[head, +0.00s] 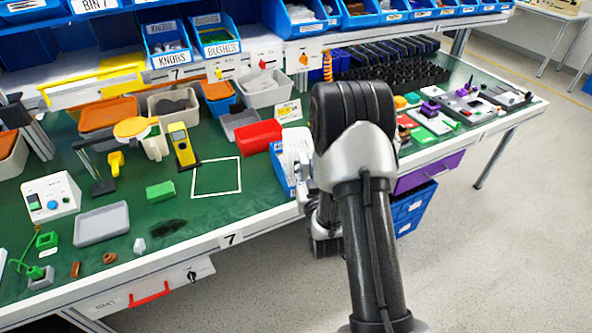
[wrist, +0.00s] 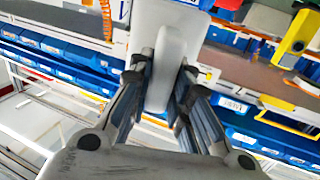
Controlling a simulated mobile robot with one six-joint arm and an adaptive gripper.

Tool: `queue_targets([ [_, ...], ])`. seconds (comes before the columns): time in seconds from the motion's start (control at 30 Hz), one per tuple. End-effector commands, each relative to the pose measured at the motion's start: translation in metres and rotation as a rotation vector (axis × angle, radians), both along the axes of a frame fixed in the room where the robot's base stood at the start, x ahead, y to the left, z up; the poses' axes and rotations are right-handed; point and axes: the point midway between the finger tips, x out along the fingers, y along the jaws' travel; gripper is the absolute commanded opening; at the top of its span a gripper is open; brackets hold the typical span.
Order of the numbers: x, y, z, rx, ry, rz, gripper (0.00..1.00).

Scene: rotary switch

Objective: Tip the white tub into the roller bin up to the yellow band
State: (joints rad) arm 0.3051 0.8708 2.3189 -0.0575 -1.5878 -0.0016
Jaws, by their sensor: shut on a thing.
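The white tub (head: 294,147) is just left of my arm in the head view, above the near right part of the green bench top. In the wrist view its pale body (wrist: 172,22) fills the top middle. My gripper (wrist: 165,85) is shut on a grey-white grip part of the tub, one finger on each side. In the head view my arm hides most of the gripper. A blue bin (head: 279,170), perhaps the roller bin, shows partly behind and below the tub. I cannot make out the yellow band or the tub's contents.
A red bin (head: 258,136) and a white sign (head: 295,138) stand near the tub. A white-outlined square (head: 216,177) on the green top is empty. A yellow device (head: 182,146) stands to its left. Blue bins labelled KNOBS (head: 168,45) and BUSHES (head: 216,38) sit on the shelf.

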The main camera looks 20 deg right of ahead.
Motion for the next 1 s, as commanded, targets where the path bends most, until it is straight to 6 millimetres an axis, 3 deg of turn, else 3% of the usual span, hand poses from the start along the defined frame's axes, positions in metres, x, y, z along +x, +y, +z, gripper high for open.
queue_targets([
  [0.27,0.001,0.000,0.007,-0.001,-0.004,0.000,0.00],
  [0.6,0.000,0.000,0.031,-0.001,-0.003,0.000,0.00],
  [0.87,0.000,0.000,0.031,0.000,-0.001,0.000,0.00],
  [1.0,0.004,0.011,0.039,-0.001,-0.003,0.018,0.00],
])
